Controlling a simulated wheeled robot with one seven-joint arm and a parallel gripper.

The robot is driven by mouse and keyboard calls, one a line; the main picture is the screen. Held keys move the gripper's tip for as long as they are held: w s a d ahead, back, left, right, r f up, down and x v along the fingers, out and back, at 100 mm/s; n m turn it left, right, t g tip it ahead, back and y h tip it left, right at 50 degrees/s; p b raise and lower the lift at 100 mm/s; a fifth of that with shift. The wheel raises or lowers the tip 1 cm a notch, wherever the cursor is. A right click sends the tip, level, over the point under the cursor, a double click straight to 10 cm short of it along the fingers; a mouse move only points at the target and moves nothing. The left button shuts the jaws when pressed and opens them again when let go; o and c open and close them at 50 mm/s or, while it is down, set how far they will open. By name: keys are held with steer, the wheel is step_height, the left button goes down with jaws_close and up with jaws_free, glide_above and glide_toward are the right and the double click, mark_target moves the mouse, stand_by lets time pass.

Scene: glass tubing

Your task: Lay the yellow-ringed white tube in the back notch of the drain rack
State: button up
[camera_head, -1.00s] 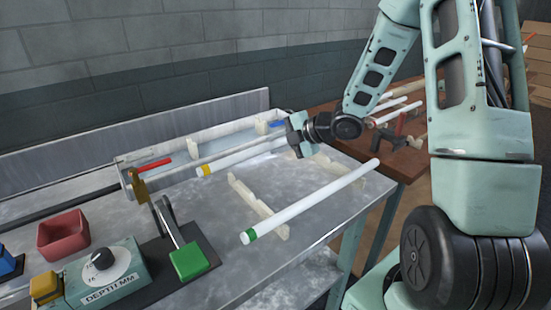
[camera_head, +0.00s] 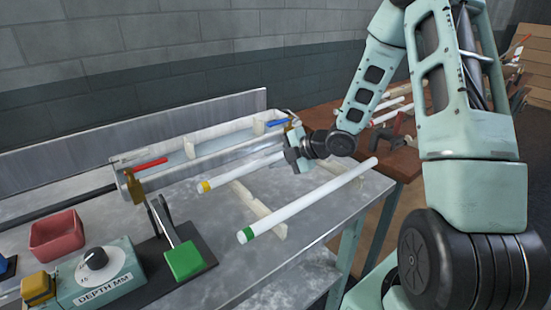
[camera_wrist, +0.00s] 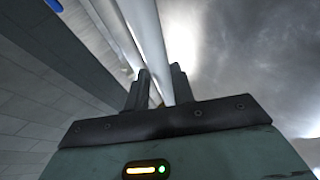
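The white tube with a yellow ring (camera_head: 243,173) at its left end runs rightward to my gripper (camera_head: 294,160), which is shut on it near its right part. In the wrist view the white tube (camera_wrist: 150,40) passes between the two fingers (camera_wrist: 158,90). The drain rack's cream notched rail (camera_head: 256,204) stands on the metal bench. The yellow-ringed tube crosses over the back end of this rail; whether it touches a notch I cannot tell. A green-ringed white tube (camera_head: 305,202) lies across the rack's front. The rack's other rail is mostly hidden.
A long trough (camera_head: 205,150) with a red lever (camera_head: 150,164) and a blue lever (camera_head: 277,122) is behind the tube. A depth gauge (camera_head: 100,272), green block (camera_head: 185,261) and red bin (camera_head: 57,235) are at left. A brown table (camera_head: 400,160) is at right.

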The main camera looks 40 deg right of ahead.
steer(key=shift+o, duration=1.4)
